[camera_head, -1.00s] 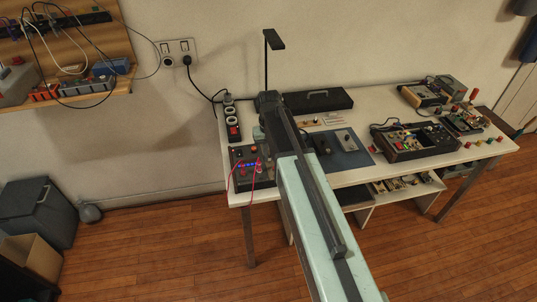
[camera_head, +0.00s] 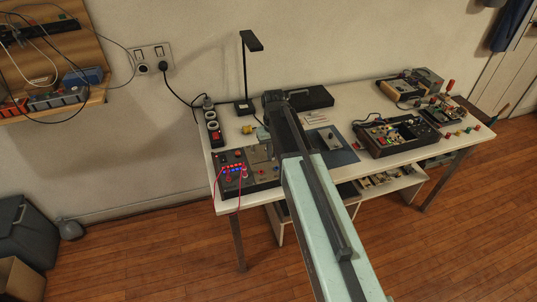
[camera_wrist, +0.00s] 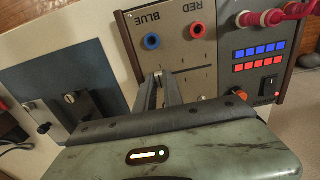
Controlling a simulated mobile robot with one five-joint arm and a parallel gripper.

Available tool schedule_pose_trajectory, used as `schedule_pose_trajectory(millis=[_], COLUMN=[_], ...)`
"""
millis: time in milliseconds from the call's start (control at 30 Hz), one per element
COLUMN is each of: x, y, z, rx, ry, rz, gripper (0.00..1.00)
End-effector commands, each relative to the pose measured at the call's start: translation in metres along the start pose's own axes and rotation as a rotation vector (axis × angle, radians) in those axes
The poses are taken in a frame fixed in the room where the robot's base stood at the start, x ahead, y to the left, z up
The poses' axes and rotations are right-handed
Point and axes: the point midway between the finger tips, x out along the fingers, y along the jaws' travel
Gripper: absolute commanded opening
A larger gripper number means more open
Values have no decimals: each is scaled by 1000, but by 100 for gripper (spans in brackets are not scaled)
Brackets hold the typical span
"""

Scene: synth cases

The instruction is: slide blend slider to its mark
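A control panel (camera_wrist: 207,62) with wooden sides fills the upper middle of the wrist view, its RED and BLUE lettering upside down. It has a blue socket (camera_wrist: 151,41), a red socket (camera_wrist: 196,28) and rows of red and blue lights (camera_wrist: 259,59). My gripper (camera_wrist: 158,78) points at the panel's lower left part, its two dark fingers close together. Whether a slider knob is between the tips is too small to tell. I cannot make out the blend slider or its mark; the fingers cover part of the face. The same panel (camera_head: 236,178) shows in the head view at the table's left end.
A blue mat (camera_head: 343,157) with a metal plate (camera_head: 326,139) lies right of the panel. A lamp (camera_head: 245,75) and a power strip (camera_head: 213,126) stand behind it. A dark console (camera_head: 390,137) is further right. Red leads (camera_wrist: 282,14) run from the panel.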

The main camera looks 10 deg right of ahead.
Motion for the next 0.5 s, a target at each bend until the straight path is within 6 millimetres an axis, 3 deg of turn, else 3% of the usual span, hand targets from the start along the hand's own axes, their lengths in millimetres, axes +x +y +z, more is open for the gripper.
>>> schedule_pose_trajectory(millis=[33,100,500], x=[0,0,-6], y=[5,3,-9], z=[-1,-2,-2], rx=[3,0,-15], ry=[4,4,2], rz=[14,14,9], gripper=[15,34,35])
